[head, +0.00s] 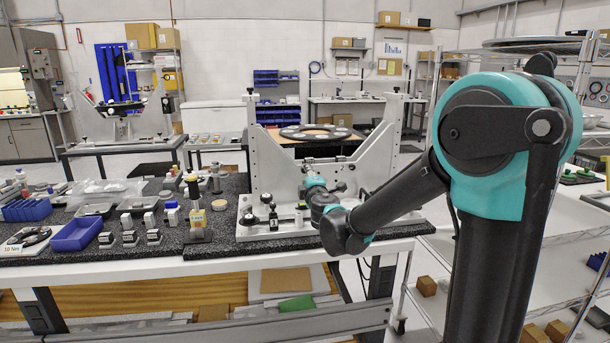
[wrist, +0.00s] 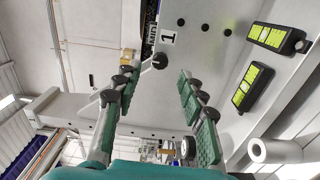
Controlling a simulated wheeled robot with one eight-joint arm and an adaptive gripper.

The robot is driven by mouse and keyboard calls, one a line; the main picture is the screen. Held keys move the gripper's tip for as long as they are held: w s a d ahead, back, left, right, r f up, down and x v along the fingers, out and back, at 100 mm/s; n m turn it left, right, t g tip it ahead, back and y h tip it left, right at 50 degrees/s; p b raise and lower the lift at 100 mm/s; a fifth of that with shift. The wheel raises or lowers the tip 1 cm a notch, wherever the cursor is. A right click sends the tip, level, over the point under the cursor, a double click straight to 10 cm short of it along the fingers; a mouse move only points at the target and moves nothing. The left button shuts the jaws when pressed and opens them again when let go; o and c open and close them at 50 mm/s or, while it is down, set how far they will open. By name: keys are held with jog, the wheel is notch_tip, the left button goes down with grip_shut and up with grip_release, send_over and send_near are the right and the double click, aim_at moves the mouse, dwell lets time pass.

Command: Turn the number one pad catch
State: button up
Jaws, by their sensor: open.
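The number one label (wrist: 168,37) is a white square with a black "1" on the pale grey fixture plate in the wrist view. A small black knob (wrist: 160,61), which looks like the number one pad catch, sits right beside it. My gripper (wrist: 158,77) is open, with one green-padded finger on each side of the view and the knob between and beyond the tips. I see no contact with the knob. In the head view my wrist is at the front of the mirror fixture (head: 375,157), and it hides the catch and most of my gripper.
Two black boxes with yellow labels (wrist: 253,87) and a white cylinder (wrist: 275,151) are at the right of the wrist view. The dark bench top (head: 230,232) holds a blue tray (head: 77,234) and several small bottles and blocks left of the fixture.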

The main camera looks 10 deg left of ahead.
jog(key=v, duration=0.8)
jog(key=s+d+f+m+g+h, duration=0.25)
jog(key=d+f+m, duration=0.25)
jog(key=d, duration=0.4)
jog(key=s+d+f+m+g+h, duration=0.2)
jog(key=s+d+f+m+h, duration=0.15)
jog(key=d, duration=0.45)
jog(key=s+d+f+m+g+h, duration=0.25)
jog(key=d+f+m, duration=0.3)
jog(key=d, duration=0.35)
jog(key=s+f+m+g+y, duration=0.3)
jog(key=s+f+m+g, duration=0.3)
jog(key=s+f, duration=0.7)
jog(key=s, duration=0.4)
jog(key=shift+s+f+m, duration=0.15)
jog(key=shift+s+m, duration=0.05)
jog(key=shift+m, duration=0.1)
jog(key=shift+a+y, duration=0.1)
jog(key=shift+y, duration=0.15)
